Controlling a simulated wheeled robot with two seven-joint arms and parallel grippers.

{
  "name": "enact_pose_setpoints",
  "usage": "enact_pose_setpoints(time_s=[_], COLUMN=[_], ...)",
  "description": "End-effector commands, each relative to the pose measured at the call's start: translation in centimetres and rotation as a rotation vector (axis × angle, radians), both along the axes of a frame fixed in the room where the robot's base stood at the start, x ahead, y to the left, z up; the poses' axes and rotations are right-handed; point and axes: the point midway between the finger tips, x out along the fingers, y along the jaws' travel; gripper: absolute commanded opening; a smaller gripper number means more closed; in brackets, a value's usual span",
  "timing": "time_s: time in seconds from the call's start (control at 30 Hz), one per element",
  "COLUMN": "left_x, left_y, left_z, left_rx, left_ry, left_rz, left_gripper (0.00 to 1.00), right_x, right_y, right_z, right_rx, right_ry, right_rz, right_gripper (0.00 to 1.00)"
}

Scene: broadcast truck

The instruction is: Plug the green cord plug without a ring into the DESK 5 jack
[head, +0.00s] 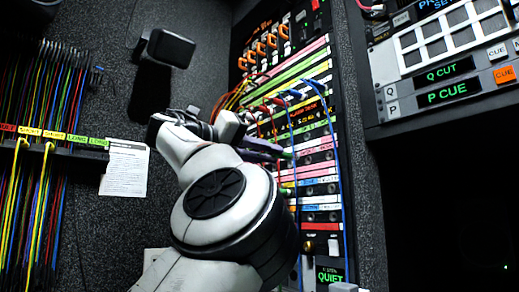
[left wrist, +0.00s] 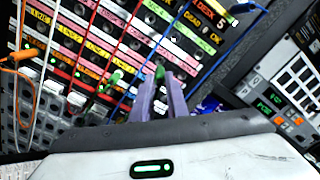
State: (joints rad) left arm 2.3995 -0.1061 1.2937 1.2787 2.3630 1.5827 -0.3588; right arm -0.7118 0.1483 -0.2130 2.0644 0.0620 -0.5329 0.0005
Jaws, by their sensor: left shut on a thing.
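My left gripper (head: 279,151) is at the jack panel (head: 318,170) in the head view, its arm hiding part of the panel. In the left wrist view its two purple fingers (left wrist: 161,76) are shut on a small green plug (left wrist: 180,74), of which only a bit shows at the fingertips. I cannot tell whether it has a ring or touches a jack. Another green plug (left wrist: 112,80) shows to the left of the fingers, at the panel. A red-lettered DESK 5 label (left wrist: 208,20) is at the upper right of the left wrist view. My right gripper is not in view.
Red, orange and blue cords (head: 341,170) hang across the panel. A rack of coloured cords (head: 45,140) and a white paper sheet (head: 125,168) are on the left wall. A button console (head: 450,70) juts out at the right.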

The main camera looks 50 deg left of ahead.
Motion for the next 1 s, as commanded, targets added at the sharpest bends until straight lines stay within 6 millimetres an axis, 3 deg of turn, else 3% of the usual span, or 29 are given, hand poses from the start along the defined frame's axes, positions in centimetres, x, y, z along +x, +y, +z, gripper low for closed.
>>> enact_pose_setpoints(time_s=[0.3, 1.0], left_x=[2.0, 2.1], left_y=[-0.2, -0.2], left_z=[0.1, 0.0], left_rx=[0.000, 0.000], left_ry=[-0.001, -0.001], left_rz=[0.001, 0.001], left_gripper=[0.00, 0.00], right_x=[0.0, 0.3], right_y=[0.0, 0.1], right_z=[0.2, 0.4], right_rx=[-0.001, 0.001], right_ry=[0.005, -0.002], right_rz=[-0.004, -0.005], right_gripper=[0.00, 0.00])
